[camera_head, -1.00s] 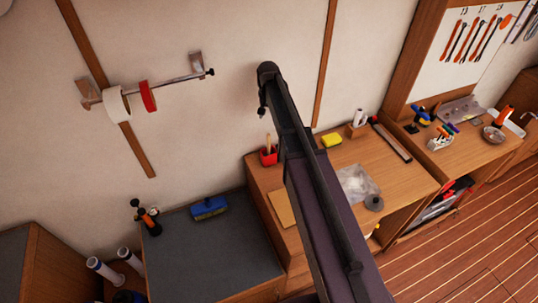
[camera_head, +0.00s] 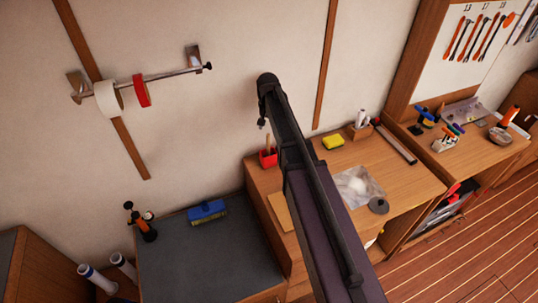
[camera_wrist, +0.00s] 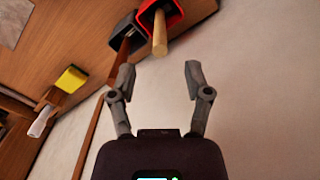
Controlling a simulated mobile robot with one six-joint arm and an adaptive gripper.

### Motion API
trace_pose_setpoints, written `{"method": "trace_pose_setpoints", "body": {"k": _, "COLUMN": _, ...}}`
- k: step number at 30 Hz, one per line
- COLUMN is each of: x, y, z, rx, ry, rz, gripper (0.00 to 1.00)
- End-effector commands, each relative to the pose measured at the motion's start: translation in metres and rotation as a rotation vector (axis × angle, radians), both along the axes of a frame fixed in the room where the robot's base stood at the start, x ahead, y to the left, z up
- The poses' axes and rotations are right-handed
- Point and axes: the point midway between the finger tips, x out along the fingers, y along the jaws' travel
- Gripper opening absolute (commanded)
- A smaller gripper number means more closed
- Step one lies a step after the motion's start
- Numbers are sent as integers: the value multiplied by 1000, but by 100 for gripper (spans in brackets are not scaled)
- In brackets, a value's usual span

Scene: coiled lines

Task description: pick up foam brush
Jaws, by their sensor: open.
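A pale wooden handle (camera_wrist: 159,36), which I take for the foam brush's, stands in a red holder (camera_head: 267,158) on the wooden worktop near the wall. In the wrist view the red holder (camera_wrist: 176,10) is at the top, dark inside. The brush head is hidden in it. My gripper (camera_wrist: 160,72) is open and empty. Its fingertips are apart, with the handle's end lined up between them, a little beyond the tips. In the head view my gripper (camera_head: 262,112) hangs above the holder, partly hidden by my arm.
A yellow sponge (camera_head: 333,142) lies right of the holder. A blue brush (camera_head: 207,210) lies on the lower grey bench (camera_head: 215,255). The wall is close behind.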

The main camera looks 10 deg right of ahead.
Motion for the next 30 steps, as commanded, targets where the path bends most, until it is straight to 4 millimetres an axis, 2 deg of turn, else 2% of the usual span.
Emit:
{"method": "trace_pose_setpoints", "body": {"k": 11, "x": 0, "y": 0, "z": -3, "rx": 0, "ry": 0, "rz": 0, "gripper": 64}}
{"method": "trace_pose_setpoints", "body": {"k": 30, "x": 2, "y": -1, "z": -47, "rx": 0, "ry": 0, "rz": 1, "gripper": 64}}
